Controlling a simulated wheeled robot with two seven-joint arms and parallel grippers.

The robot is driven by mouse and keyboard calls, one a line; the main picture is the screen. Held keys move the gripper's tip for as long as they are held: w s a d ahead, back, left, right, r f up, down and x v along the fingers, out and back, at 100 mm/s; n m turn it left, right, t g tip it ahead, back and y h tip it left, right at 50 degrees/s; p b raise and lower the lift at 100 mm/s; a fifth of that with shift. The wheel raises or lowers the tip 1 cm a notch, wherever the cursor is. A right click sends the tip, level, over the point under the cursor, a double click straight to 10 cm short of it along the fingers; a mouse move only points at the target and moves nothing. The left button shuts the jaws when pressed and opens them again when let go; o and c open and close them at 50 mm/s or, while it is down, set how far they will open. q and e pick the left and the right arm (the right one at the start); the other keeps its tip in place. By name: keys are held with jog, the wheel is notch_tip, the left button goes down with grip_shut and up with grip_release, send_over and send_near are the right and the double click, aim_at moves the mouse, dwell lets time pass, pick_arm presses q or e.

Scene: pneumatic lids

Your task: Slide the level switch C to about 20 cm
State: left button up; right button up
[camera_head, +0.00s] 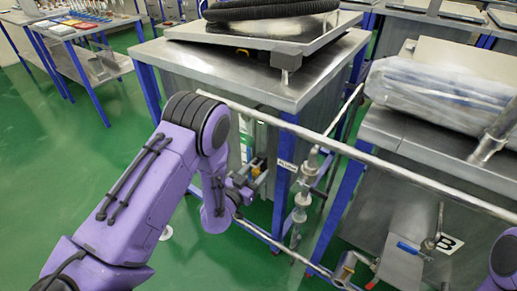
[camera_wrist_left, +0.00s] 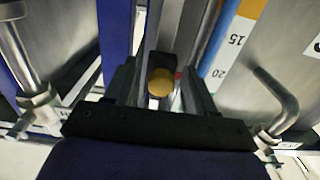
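A round yellow-orange knob (camera_wrist_left: 160,83) on a dark block sits in the middle of the left wrist view, likely the level switch. Beside it is a scale strip (camera_wrist_left: 226,52) with the marks 15 and 20, white and orange, with a blue bar along its edge. The knob is close to the 20 end of the strip; its exact reading cannot be told. My left gripper (camera_wrist_left: 161,78) has its two dark fingers apart, one on each side of the knob, with no clear contact. In the head view my left gripper (camera_head: 250,181) is low beside the table leg, small and partly hidden. My right gripper is out of view.
A metal table (camera_head: 230,72) with blue legs carries a tilted lid with black hose. A long metal rail (camera_head: 350,152) crosses in front. Valve pipes (camera_head: 302,195) stand right of my left gripper. Green floor is clear at left.

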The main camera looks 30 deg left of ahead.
pick_arm(q)
jog(key=shift+s, duration=0.1)
jog(key=shift+s+a+b, duration=0.2)
jog(key=shift+s+b, duration=0.05)
jog(key=shift+s, duration=0.9)
jog(key=shift+s+a+b, duration=0.2)
jog(key=shift+s+b, duration=0.05)
jog(key=shift+s, duration=0.9)
jog(key=shift+s+r, duration=0.1)
jog(key=shift+s, duration=0.4)
jog(key=shift+a, duration=0.1)
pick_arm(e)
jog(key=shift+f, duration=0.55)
